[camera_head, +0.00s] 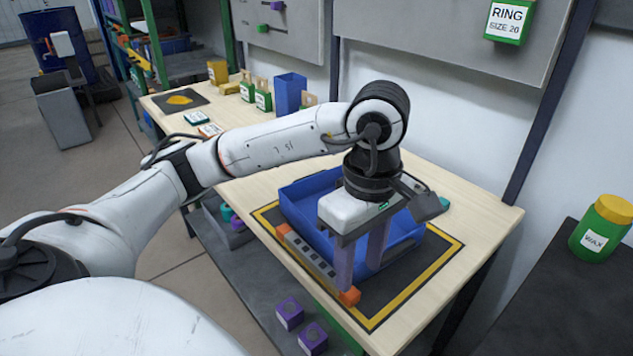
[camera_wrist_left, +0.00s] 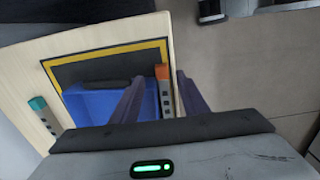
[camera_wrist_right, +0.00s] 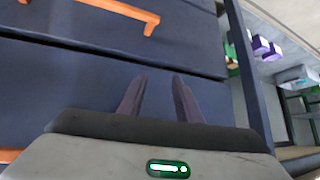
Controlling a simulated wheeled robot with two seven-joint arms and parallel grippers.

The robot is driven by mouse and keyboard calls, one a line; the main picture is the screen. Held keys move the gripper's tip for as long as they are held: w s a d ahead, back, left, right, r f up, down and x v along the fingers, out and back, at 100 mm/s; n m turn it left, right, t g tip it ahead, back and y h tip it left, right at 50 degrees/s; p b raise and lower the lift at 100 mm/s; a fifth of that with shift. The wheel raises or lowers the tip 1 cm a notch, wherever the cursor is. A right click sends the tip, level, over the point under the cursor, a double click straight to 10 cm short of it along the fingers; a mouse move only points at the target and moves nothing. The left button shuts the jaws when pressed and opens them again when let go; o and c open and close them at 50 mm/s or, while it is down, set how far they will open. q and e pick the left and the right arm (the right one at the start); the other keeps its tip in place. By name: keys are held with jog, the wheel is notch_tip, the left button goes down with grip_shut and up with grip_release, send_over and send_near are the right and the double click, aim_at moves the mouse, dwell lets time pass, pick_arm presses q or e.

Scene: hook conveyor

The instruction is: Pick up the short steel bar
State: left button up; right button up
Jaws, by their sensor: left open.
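A grey bar with dark holes and orange ends (camera_head: 310,257) lies along the near side of the blue bin. A second bar with a teal end (camera_head: 443,204) shows on the bin's far side, mostly hidden by my wrist. In the left wrist view the orange-ended bar (camera_wrist_left: 165,92) lies between the fingers' lines of sight, and the teal-ended bar (camera_wrist_left: 46,121) lies at left. I cannot tell which is the short one. My left gripper (camera_head: 359,277) is open, pointing down above the bin's near side, with nothing held. My right gripper (camera_wrist_right: 159,77) is open and empty.
The blue bin (camera_head: 300,190) stands on a yellow-edged dark mat (camera_head: 400,300) on the wooden table. Purple boxes (camera_head: 290,312) sit on a lower shelf. A green wax jar (camera_head: 602,232) stands at right. In the right wrist view, an orange handle-like piece (camera_wrist_right: 120,8) crosses a dark surface.

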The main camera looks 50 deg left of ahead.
aim_at(353, 294)
pick_arm(q)
jog(key=f, duration=0.6)
jog(key=shift+s+a+f+p, duration=0.1)
jog(key=shift+a+f+p, duration=0.1)
jog(key=shift+f+p, duration=0.15)
jog(key=shift+c, duration=0.2)
jog(key=shift+r, duration=0.1)
grip_shut()
